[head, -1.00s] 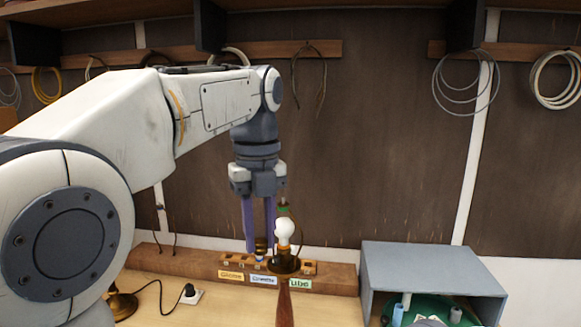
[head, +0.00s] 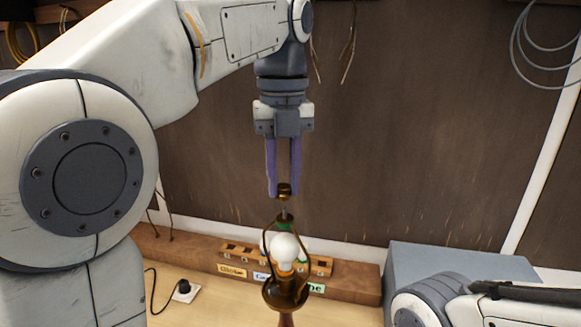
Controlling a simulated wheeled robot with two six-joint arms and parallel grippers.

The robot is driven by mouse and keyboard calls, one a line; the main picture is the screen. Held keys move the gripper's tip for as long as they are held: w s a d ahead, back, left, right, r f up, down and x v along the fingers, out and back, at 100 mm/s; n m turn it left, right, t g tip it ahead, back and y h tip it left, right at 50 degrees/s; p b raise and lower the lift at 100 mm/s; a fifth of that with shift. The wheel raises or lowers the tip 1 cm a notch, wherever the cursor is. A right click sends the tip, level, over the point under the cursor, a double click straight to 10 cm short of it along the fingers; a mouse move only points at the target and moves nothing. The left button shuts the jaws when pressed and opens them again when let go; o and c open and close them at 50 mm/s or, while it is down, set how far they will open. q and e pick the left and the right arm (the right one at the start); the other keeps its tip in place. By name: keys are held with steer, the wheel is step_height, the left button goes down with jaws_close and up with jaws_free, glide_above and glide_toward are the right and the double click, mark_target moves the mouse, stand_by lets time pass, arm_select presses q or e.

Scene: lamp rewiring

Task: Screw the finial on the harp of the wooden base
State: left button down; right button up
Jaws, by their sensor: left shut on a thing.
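The wooden base lamp's red-brown neck (head: 286,320) shows at the bottom edge of the head view. Above it are a dark brass socket cup (head: 284,292), a white bulb (head: 285,248) and the thin dark harp (head: 304,262) around the bulb. The harp's top has a green part (head: 284,224) with a short thin post above it. My left gripper (head: 284,188) points straight down, its purple fingers shut on the brass finial (head: 285,190). The finial appears upright, just over the post; I cannot tell whether they touch. My right gripper is out of view.
Behind the lamp stands a wooden block rack (head: 232,247) with labels. A grey box (head: 450,262) is at the right, partly behind my right arm. The air beside the harp is clear.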

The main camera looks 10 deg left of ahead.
arm_select(q)
steer(key=shift+w+d+f+b, duration=0.1)
steer(key=shift+d+f+b, duration=0.05)
steer(key=shift+f+b, duration=1.05)
steer(key=shift+f, duration=0.1)
steer(key=shift+f, duration=0.1)
stand_by(0.6)
steer(key=c, duration=0.6)
jaws_free()
steer(key=shift+p, duration=0.3)
